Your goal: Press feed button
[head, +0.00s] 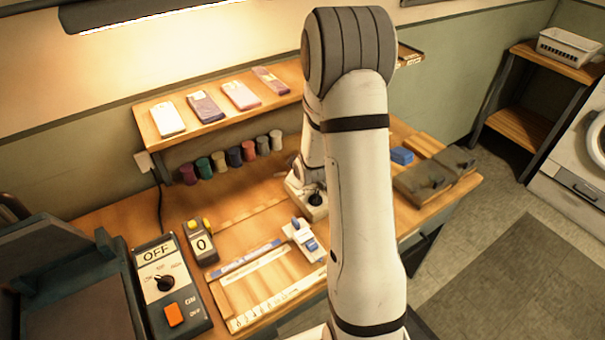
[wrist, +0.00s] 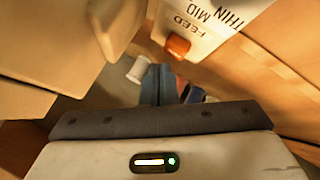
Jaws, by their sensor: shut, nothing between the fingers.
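The orange feed button (wrist: 178,46) shows in the wrist view, on a pale panel marked FEED, with THIN and MID beside it. In the head view a cream box (head: 314,212) with a black knob (head: 316,199) stands on the bench, partly behind my arm. No orange button can be made out on it there. My gripper (head: 300,184) is shut and empty, low beside this box at its back left. My arm hides part of it, and whether it touches the box cannot be told.
A control box (head: 167,284) with an OFF sign and orange switch stands at front left. A counter showing 0 (head: 203,243) and a blue-and-white slider (head: 303,240) lie nearby. Thread spools (head: 234,157) line the back, under a shelf (head: 150,127). Dark blocks (head: 424,182) sit right.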

